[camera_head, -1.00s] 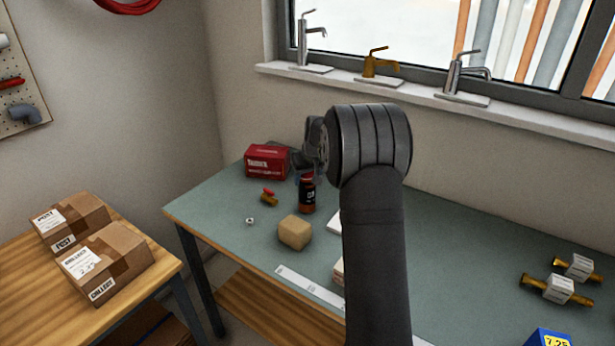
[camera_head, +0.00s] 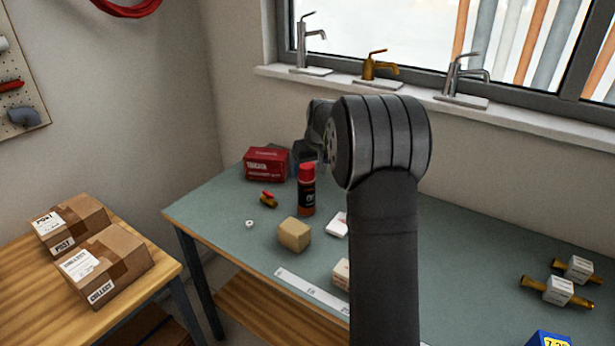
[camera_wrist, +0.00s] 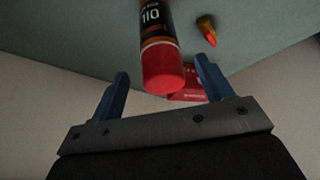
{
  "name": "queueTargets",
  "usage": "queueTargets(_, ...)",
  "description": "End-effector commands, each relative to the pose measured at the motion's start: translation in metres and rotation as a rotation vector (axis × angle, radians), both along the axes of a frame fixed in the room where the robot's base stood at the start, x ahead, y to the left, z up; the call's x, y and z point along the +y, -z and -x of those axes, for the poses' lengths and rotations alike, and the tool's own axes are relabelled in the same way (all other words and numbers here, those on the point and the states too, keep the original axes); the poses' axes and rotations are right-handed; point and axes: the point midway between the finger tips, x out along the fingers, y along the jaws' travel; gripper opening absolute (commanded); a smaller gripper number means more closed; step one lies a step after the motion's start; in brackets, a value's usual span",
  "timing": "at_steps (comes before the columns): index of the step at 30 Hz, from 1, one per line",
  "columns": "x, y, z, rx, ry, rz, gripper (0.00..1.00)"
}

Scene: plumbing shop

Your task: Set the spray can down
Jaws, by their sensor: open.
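The spray can (camera_head: 306,190) stands upright on the green bench top, with a red cap and a dark body with an orange band. In the wrist view the can (camera_wrist: 160,50) shows its red cap towards the gap between my fingers. My gripper (camera_wrist: 163,88) is open, with its blue fingers apart on either side of the cap and no visible contact. In the head view my gripper is mostly hidden behind my arm, just behind and above the can.
A red box (camera_head: 266,163) stands behind the can at the left. A brass valve with a red handle (camera_head: 268,199), a small nut (camera_head: 249,224), a tan block (camera_head: 294,234), a white box (camera_head: 338,225) and a ruler strip (camera_head: 312,293) lie nearby.

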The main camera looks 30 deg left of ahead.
Motion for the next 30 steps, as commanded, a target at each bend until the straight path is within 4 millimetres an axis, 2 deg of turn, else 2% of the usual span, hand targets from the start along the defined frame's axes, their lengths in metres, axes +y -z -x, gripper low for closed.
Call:
queueTargets(1, -0.004, -0.012, 0.002, -0.003, 0.000, -0.003, 0.72)
queueTargets(6, -0.013, -0.039, 0.009, -0.002, 0.000, -0.001, 0.72)
queueTargets(12, -0.018, -0.053, 0.013, 0.001, 0.000, 0.001, 0.72)
queueTargets(23, -0.019, -0.054, 0.013, 0.001, 0.000, 0.001, 0.72)
queueTargets(26, -0.017, -0.049, 0.012, 0.002, 0.000, 0.001, 0.72)
queueTargets(30, -0.012, -0.033, 0.008, 0.002, 0.000, 0.002, 0.72)
